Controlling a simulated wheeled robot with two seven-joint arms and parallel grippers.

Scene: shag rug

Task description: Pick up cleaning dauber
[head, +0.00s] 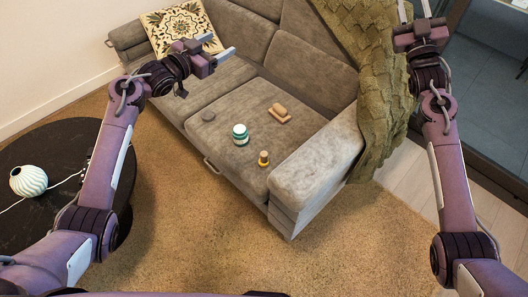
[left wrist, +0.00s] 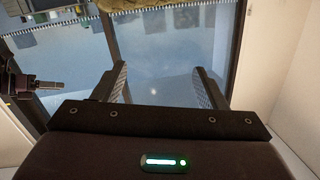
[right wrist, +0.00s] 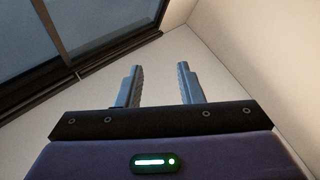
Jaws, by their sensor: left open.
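Several small objects stand on the grey sofa seat in the head view. A tan, brush-like piece (head: 280,113) lies toward the back right. A small yellow piece with a dark top (head: 263,158) is near the front edge. I cannot tell for certain which one is the cleaning dauber. My left gripper (head: 216,46) is open and empty, raised over the sofa's far left part, well away from these objects. My right gripper (head: 415,10) is raised at the upper right; its fingers stand apart and empty in the right wrist view (right wrist: 159,85).
A patterned cushion (head: 182,27) and a green knitted throw (head: 375,75) lie on the sofa. A black round table (head: 65,150) holds a striped vase (head: 28,181). Rug is clear in front.

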